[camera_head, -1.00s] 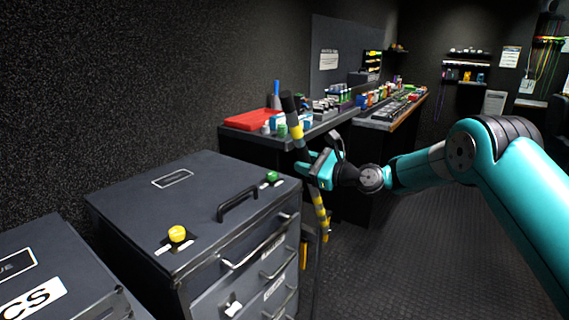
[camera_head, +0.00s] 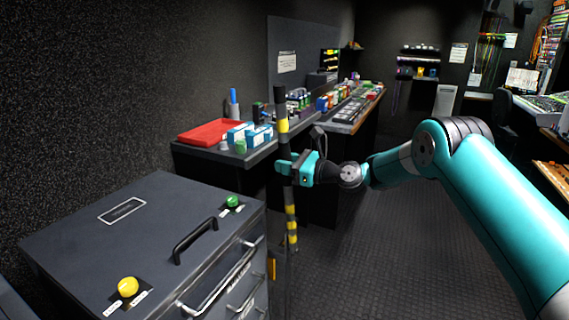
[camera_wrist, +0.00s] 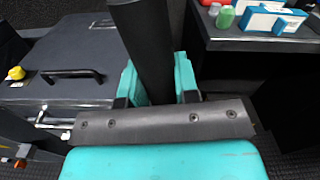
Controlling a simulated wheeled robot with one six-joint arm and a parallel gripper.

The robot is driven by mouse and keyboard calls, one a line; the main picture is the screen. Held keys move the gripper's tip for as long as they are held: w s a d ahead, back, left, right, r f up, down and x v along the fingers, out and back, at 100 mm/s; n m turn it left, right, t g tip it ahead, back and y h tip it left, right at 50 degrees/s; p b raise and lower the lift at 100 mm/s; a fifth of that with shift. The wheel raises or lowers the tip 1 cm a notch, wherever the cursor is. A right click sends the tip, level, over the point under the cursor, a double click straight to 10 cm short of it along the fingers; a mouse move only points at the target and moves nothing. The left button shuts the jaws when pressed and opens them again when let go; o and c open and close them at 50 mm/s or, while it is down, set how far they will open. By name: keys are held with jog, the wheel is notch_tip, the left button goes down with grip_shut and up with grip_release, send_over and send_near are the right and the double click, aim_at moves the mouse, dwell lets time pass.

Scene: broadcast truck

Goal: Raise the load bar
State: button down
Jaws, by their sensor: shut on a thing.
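The load bar (camera_head: 282,127) is a dark pole with yellow bands. It stands close to upright between the grey cabinet and the workbench in the head view. My gripper (camera_head: 287,170) is shut on the bar around its middle, between the upper yellow band and the lower ones. In the wrist view the dark bar (camera_wrist: 146,48) rises between the teal fingers (camera_wrist: 158,82), and its upper end runs out of the picture. The bar's lower end is hard to make out in the head view.
The grey drawer cabinet (camera_head: 75,236) with a black handle, a yellow knob (camera_head: 128,287) and a green knob (camera_head: 232,201) stands at left. The workbench (camera_head: 255,153) behind holds a red tray (camera_head: 207,130) and small boxes. Open floor (camera_head: 390,235) lies at right.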

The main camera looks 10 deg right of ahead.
jog(key=c, duration=0.9)
grip_release()
jog(key=shift+d+f, duration=0.15)
jog(key=shift+d, duration=0.1)
jog(key=shift+o, duration=0.2)
jog(key=shift+a, duration=0.25)
jog(key=shift+s+d, duration=0.1)
jog(key=b+v, duration=0.2)
jog(key=v, duration=1.5)
jog(key=shift+b, duration=0.35)
jog(key=shift+s, duration=0.1)
